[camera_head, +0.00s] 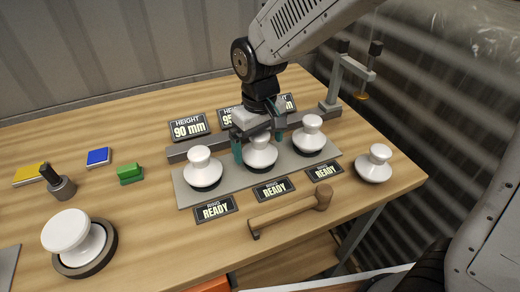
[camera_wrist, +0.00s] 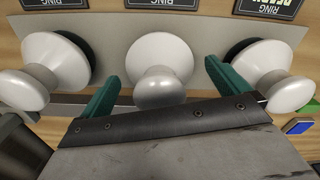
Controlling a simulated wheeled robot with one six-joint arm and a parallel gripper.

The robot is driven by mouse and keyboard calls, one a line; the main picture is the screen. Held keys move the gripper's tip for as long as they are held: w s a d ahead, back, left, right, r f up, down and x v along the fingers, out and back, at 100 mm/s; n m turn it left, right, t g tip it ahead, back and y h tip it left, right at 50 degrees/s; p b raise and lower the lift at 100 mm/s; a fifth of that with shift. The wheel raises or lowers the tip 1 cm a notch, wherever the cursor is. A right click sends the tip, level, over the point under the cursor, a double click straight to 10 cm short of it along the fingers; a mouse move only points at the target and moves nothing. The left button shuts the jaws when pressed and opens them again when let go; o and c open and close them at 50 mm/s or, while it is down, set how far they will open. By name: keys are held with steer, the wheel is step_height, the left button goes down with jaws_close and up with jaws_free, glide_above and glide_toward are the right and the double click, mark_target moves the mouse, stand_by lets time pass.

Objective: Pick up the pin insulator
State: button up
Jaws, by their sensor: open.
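Three white insulators with round knobs stand upright in a row on a grey plate (camera_head: 232,187): left (camera_head: 203,168), middle (camera_head: 262,154) and right (camera_head: 310,134). A similar white insulator (camera_head: 375,164) stands on the bare table at the right. Nothing marks which one is the pin insulator. My gripper (camera_head: 258,148) is open over the middle insulator, one green finger on each side. In the wrist view, the middle insulator (camera_wrist: 160,62) shows between the spread fingers (camera_wrist: 166,80), with visible gaps on both sides. The left (camera_wrist: 52,62) and right (camera_wrist: 262,72) insulators sit just outside the fingers.
Height signs (camera_head: 190,127) and a grey bar (camera_head: 190,151) stand behind the plate. A larger white piece (camera_head: 68,232) on a dark ring is at left. A grey post stand (camera_head: 332,90) is at back right.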

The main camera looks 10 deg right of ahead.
steer(key=shift+f, duration=0.5)
steer(key=shift+c, duration=0.3)
steer(key=c, duration=1.3)
steer(key=shift+r, duration=0.1)
